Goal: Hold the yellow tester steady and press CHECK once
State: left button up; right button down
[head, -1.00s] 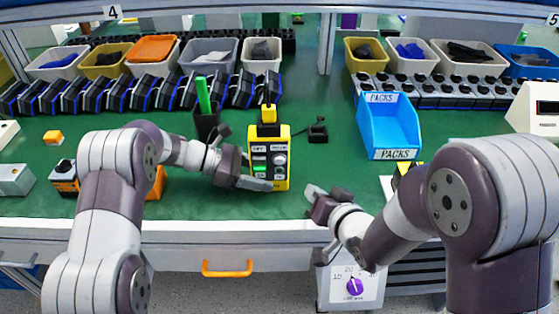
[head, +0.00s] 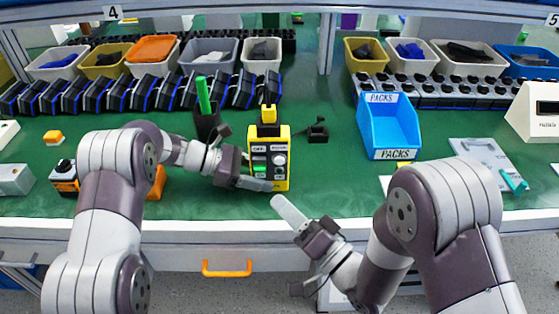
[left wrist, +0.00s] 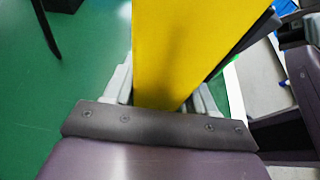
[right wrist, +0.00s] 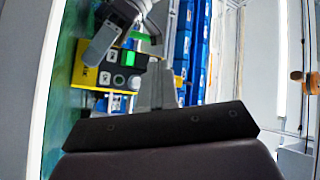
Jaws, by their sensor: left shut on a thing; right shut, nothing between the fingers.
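The yellow tester (head: 284,176) stands upright on the green bench, with a black face carrying labels, a green button and a round grey knob. Which button is CHECK is too small to tell. My left gripper (head: 258,184) is shut on the tester's lower part from the left; its yellow side (left wrist: 190,50) fills the space between the fingers in the left wrist view. My right gripper (head: 288,210) is shut and empty, in front of the tester near the bench's front edge, apart from it. The tester's face (right wrist: 122,72) shows ahead of the fingers in the right wrist view.
A black cup with a green marker (head: 204,112) stands behind my left forearm. A small black device (head: 317,131) lies right of the tester. A blue PACKS bin (head: 388,128) stands farther right.

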jog(key=w, duration=0.7)
jog(key=shift+w, duration=0.15)
dwell(1.8)
jog(key=shift+w, duration=0.4)
jog(key=shift+w, duration=0.45)
dwell(0.5)
jog(key=shift+s, duration=0.9)
jog(key=s, duration=0.5)
